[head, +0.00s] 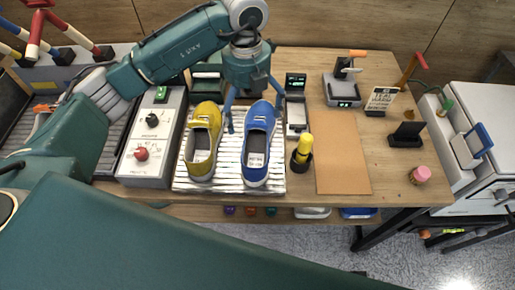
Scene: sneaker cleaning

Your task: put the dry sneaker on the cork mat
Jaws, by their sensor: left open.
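A yellow sneaker (203,142) and a blue sneaker (258,150) lie side by side on a white ribbed rack (230,180). Each has a white label inside; the print is too small to read surely, so I cannot tell which is dry. The cork mat (340,155) is a bare brown rectangle to the right on the table. My left gripper (255,112) is open above the toe end of the blue sneaker, one finger on each side of it. Whether the fingers touch the sneaker I cannot tell. My right gripper is not in view.
A yellow-topped brush or bottle (302,153) stands between the rack and the mat. A control box (152,138) with knobs is left of the rack. A scale (342,90), a small sign (380,100) and a pink-topped jar (420,175) stand around the mat.

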